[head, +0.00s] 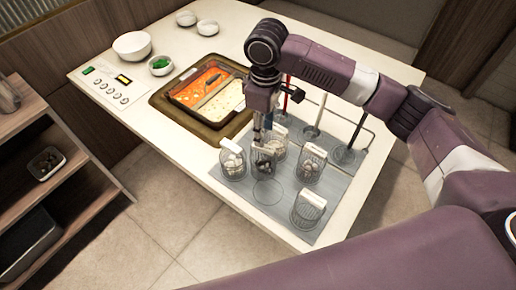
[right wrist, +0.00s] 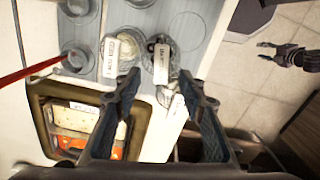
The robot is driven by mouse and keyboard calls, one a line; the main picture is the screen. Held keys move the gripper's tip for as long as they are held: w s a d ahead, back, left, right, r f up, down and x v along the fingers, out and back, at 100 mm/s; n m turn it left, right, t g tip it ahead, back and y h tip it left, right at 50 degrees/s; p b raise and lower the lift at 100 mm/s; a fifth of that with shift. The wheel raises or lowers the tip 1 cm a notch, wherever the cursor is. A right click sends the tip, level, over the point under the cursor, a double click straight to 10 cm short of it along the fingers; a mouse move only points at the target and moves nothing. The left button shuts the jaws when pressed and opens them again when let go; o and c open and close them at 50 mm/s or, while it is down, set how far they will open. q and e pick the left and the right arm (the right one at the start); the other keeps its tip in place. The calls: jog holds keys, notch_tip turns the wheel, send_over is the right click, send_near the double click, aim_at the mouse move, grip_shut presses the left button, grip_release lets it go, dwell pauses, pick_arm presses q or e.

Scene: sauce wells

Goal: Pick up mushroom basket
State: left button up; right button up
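My right gripper (head: 262,147) has its fingers on either side of a small wire basket (head: 264,164) with dark pieces inside. In the right wrist view my fingers (right wrist: 160,72) bracket this basket (right wrist: 161,45) and its white label, whose text I cannot read surely. It seems held above the grey plate, beside an empty round mark. Other labelled baskets stand around it: one at left (head: 232,165) with pale balls, one behind (head: 277,148), one at right (head: 311,168) with pale pieces, and one at front right (head: 308,213). My left gripper (right wrist: 285,55) shows in the right wrist view, its state unclear.
The grey plate (head: 268,213) has a free circle in front of the held basket. Ladles (head: 312,130) and a rail stand behind. A divided soup pot (head: 207,92) sits to the left. White bowls (head: 132,46) stand at the back left. Shelves (head: 62,165) stand at far left.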

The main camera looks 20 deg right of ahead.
aim_at(264, 148)
jog(key=shift+w+f, duration=0.45)
jog(key=shift+f, duration=0.3)
jog(key=f, duration=0.1)
jog(key=s+f+p, duration=0.1)
jog(key=f+p, duration=0.1)
jog(key=shift+s+f, duration=0.3)
jog(key=shift+s, duration=0.05)
jog(key=shift+w+f, duration=0.15)
jog(key=shift+f, duration=0.45)
jog(key=shift+w+f, duration=0.15)
jog(key=shift+f, duration=0.6)
jog(key=c, duration=0.4)
pick_arm(q)
jog(key=shift+s+r, duration=0.9)
jog(key=shift+s, duration=0.2)
pick_arm(e)
jog(key=shift+r, duration=0.1)
grip_shut()
